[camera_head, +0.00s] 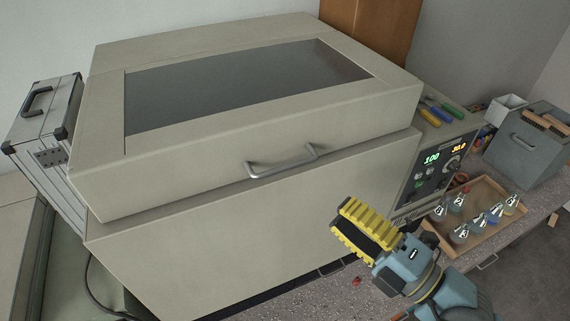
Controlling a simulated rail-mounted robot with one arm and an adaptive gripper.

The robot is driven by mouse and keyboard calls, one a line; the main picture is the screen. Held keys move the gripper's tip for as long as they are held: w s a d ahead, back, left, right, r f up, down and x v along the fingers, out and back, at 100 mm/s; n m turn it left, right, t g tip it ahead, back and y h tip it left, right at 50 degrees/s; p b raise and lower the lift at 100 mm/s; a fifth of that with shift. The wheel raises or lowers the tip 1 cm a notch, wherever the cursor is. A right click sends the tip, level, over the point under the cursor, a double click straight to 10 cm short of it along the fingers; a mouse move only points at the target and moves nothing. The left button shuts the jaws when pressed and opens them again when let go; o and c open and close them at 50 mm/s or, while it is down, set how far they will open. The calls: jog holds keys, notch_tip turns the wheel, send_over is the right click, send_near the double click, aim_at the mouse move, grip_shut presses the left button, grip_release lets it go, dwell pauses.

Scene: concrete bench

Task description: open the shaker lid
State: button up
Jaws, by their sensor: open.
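The shaker (250,240) is a large beige box on the bench, filling the middle of the view. Its lid (270,125) is down and has a dark glass window (240,85). A metal bar handle (282,162) is fixed to the lid's front edge. My gripper (352,232), with yellow ribbed fingers, is in front of the shaker's front face, below and to the right of the handle and apart from it. It is open, with no object visible in it.
A control panel (437,170) with lit displays is on the shaker's right side. A tray (483,188) of several flasks stands right of my gripper. A grey toolbox (524,150) is at the far right, a silver case (48,135) at the left. Screwdrivers lie behind the panel.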

aim_at(285, 167)
jog(key=p+x, duration=0.1)
jog(key=x, duration=1.2)
jog(key=shift+a, duration=0.15)
grip_shut()
